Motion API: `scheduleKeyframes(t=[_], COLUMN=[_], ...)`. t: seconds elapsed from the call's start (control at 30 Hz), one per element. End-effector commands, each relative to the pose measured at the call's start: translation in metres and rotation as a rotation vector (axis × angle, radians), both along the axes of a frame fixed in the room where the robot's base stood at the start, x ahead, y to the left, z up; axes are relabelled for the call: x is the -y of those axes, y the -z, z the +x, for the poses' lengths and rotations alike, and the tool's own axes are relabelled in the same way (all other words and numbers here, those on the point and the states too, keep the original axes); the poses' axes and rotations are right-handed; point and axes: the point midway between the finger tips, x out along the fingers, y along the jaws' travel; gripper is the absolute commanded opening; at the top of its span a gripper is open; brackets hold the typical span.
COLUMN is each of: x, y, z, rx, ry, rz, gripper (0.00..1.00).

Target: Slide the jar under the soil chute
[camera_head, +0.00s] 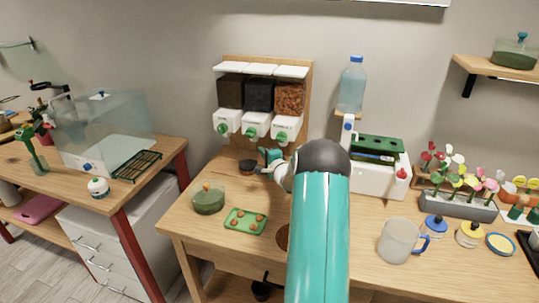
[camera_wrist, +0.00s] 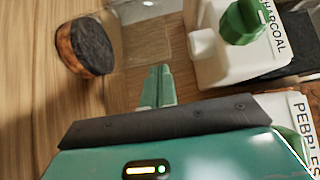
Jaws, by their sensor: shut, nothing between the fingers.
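The jar (camera_head: 248,166) stands on the wooden table below the dispenser, roughly between the left and middle chutes. In the wrist view the jar (camera_wrist: 88,45) shows a dark layer over an orange-brown layer, with clear glass around it. The left chute (camera_head: 226,125), under the dark brown bin, looks like the soil chute; its label is unreadable. My gripper (camera_head: 268,157) is just right of the jar. In the wrist view my gripper's fingers (camera_wrist: 158,80) are shut and empty, close to the glass; I cannot tell if they touch it.
The charcoal chute (camera_wrist: 235,35) is close beside my fingers, and the pebbles label (camera_wrist: 303,125) shows at right. A green bowl (camera_head: 208,199) and a green tray (camera_head: 246,221) lie nearer the front. A white machine (camera_head: 382,180) stands right of my arm.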

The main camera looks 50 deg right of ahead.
Motion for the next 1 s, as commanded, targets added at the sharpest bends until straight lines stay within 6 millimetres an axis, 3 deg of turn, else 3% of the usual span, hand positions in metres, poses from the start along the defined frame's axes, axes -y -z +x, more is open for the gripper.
scheduleKeyframes(t=[0.2,0.33,1.0], x=[-0.031,-0.041,-0.045], y=[0.001,0.000,0.000], z=[0.054,0.073,0.079], rx=[0.002,0.000,0.000], ry=[-0.005,-0.004,-0.002], rz=[0.002,0.001,0.001], gripper=[0.00,0.00,0.00])
